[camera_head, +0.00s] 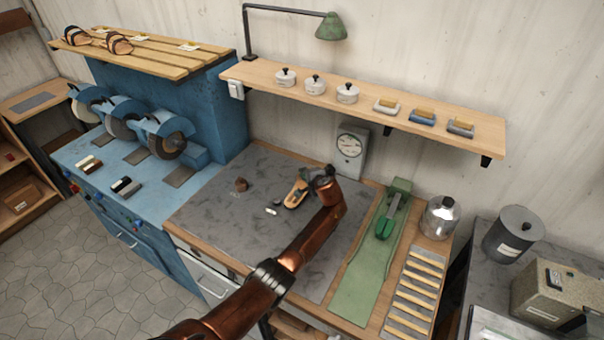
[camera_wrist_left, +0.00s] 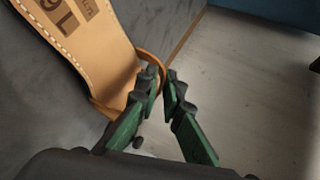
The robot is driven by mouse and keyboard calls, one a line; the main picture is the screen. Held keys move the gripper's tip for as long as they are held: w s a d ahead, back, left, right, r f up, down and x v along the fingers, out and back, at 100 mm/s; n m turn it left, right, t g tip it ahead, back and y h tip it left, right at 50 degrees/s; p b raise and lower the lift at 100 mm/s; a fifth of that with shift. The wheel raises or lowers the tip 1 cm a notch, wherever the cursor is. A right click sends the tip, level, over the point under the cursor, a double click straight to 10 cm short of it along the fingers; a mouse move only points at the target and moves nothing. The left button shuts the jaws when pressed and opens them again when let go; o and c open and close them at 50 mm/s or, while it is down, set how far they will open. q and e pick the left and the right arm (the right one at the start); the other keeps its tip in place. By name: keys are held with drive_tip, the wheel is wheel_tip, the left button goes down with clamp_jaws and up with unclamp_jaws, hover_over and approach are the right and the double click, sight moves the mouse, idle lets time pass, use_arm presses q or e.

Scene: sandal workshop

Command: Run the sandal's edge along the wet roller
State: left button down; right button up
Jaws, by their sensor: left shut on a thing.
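My left gripper (camera_head: 323,176) is shut on the sandal (camera_head: 296,193), at its strap, over the dark grey worktop. In the left wrist view the sandal (camera_wrist_left: 88,45) shows its tan insole, light stitching and a printed "9 L". The gripper's green fingers (camera_wrist_left: 162,78) are at the tan strap (camera_wrist_left: 151,62), and part of the strap runs behind a finger. In the head view I cannot tell whether the sandal touches the worktop. I cannot make out for certain which thing is the wet roller. My right gripper is not in view.
The worktop (camera_head: 225,222) holds a small brown lump (camera_head: 241,184) and a small white piece (camera_head: 272,212). Grinding wheels (camera_head: 167,143) are at left. A shelf (camera_head: 260,76) with pots overhangs behind.

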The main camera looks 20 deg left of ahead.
use_arm(q)
drive_tip(key=shift+r, duration=0.15)
wheel_tip(320, 180, up, 9)
drive_tip(key=p, duration=0.7)
idle(0.3)
